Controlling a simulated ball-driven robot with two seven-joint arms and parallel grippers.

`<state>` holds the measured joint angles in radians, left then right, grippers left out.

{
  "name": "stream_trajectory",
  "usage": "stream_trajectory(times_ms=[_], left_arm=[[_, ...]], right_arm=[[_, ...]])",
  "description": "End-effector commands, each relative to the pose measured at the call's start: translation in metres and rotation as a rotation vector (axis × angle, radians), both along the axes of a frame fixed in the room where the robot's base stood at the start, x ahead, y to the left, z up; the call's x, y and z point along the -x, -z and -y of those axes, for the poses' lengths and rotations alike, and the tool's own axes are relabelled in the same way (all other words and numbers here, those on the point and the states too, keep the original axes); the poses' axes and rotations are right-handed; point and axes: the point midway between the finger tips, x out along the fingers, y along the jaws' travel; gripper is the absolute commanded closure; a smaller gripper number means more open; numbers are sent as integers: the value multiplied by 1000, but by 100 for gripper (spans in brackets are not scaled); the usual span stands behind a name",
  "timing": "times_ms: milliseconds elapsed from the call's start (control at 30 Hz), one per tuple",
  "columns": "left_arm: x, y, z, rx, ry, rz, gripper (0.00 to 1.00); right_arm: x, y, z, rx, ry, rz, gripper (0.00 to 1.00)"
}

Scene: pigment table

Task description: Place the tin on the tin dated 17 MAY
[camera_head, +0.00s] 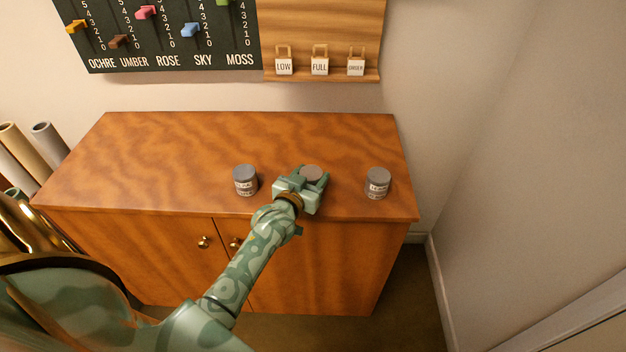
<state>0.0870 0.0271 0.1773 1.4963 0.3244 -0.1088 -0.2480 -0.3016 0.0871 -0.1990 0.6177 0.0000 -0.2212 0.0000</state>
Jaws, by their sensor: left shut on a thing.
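My left gripper (312,180) is over the front part of the wooden cabinet top, shut on a tin (311,172). Only the tin's brownish-grey lid shows between the fingers; its side and any label are hidden. I cannot tell whether it touches the cabinet top. A grey tin with a white label (245,180) stands upright to the left of the gripper. Another grey tin with a white label (378,183) stands upright to the right, near the cabinet's right edge. The dates on both labels are too small to read. My right gripper is not in view.
The wooden cabinet top (200,140) is clear behind and left of the tins. A dark board (165,35) with coloured sliders and a wooden panel (320,30) with LOW, FULL and a third tag hang on the wall behind. Rolls (50,143) stand at the left.

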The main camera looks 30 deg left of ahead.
Motion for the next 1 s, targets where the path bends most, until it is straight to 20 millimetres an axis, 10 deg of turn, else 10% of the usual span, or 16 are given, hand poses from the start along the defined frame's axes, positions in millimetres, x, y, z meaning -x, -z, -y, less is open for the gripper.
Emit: stream_trajectory(times_ms=[333,367,433,767,1000], left_arm=[[0,2,0,-1,1,0,71],[0,2,0,-1,1,-1,42],[0,1,0,-1,1,0,25],[0,-4,0,0,0,2,25],[45,-11,7,0,1,-1,25]], right_arm=[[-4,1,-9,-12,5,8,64],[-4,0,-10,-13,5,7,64],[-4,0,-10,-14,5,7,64],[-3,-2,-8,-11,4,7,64],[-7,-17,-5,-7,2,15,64]])
